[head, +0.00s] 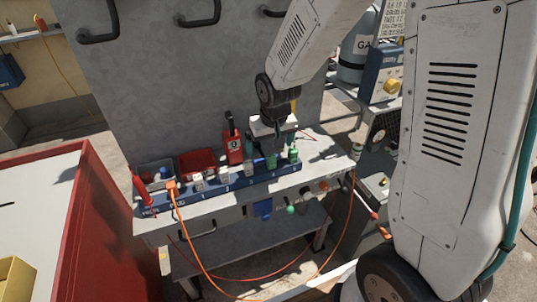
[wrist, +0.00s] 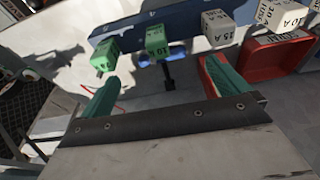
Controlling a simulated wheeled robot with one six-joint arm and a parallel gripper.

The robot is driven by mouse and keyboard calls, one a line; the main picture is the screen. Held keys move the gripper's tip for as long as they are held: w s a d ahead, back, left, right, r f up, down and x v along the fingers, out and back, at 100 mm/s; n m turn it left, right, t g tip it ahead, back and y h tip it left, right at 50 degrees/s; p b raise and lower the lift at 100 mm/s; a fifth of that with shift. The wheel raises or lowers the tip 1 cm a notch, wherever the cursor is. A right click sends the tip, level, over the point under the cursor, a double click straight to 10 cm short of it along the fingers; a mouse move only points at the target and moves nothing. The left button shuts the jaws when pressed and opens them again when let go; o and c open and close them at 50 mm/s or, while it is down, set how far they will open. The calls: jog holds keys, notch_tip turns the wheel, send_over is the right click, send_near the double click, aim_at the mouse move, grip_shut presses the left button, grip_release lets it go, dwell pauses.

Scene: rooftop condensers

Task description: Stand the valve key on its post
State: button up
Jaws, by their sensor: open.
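My gripper (head: 260,160) is open above the bench, near the right part of the blue rail (head: 225,180). In the wrist view the green fingers of my gripper (wrist: 160,72) are spread apart with no object clearly held. Green labelled blocks (wrist: 157,46) and white labelled blocks (wrist: 219,24) stand along the rail. My arm and gripper hide part of the bench.
A red bottle (head: 234,150), a red tray (head: 197,162) and a grey tray (head: 153,172) stand behind the rail. An orange cable (head: 183,225) hangs over the bench front. A red cabinet (head: 95,215) is at the left. A grey wall panel (head: 165,75) rises behind.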

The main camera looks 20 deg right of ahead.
jog(key=v, duration=0.5)
jog(key=s+d+r, duration=0.1)
jog(key=s+r, duration=0.3)
jog(key=s, duration=0.4)
jog(key=s+d+r+g, duration=0.1)
jog(key=s+r, duration=0.4)
jog(key=s, duration=0.4)
jog(key=s+d+r, duration=0.1)
jog(key=s+r, duration=0.4)
jog(key=s, duration=0.4)
jog(key=shift+s+r, duration=0.15)
jog(key=shift+s, duration=0.05)
